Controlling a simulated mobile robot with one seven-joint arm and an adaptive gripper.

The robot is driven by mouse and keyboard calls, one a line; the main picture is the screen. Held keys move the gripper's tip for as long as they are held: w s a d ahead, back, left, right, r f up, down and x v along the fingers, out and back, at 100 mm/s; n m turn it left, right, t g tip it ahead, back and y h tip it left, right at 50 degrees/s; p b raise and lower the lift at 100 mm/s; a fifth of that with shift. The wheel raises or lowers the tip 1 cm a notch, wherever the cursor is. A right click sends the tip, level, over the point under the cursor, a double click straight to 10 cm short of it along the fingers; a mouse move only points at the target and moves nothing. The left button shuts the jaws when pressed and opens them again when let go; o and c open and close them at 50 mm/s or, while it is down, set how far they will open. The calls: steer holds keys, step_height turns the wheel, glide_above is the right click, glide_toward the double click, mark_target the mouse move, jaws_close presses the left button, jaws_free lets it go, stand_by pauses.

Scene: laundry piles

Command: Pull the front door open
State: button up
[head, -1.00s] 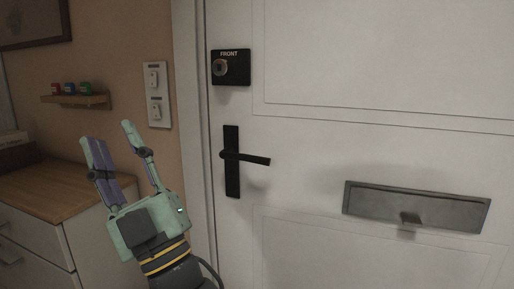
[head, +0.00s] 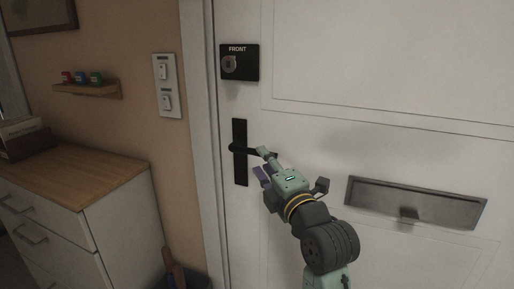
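The white front door (head: 380,95) stands closed in its frame, with a black lock plate marked FRONT (head: 239,62) near its left edge. Below that is a black lever handle on a tall backplate (head: 240,168). My gripper (head: 262,163) is at the handle, its fingers pointing up and left. One finger overlaps the lever and the other sits just below it.
A metal letter slot (head: 415,203) is on the door to the right. A light switch panel (head: 168,86) is on the wall left of the frame. A dresser with a wooden top (head: 75,175) and a small shelf (head: 88,90) with several coloured items stand left.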

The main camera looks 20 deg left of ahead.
mark_target(259, 156)
steer(key=shift+p+x, duration=0.55)
steer(key=shift+x, duration=1.85)
jaws_close()
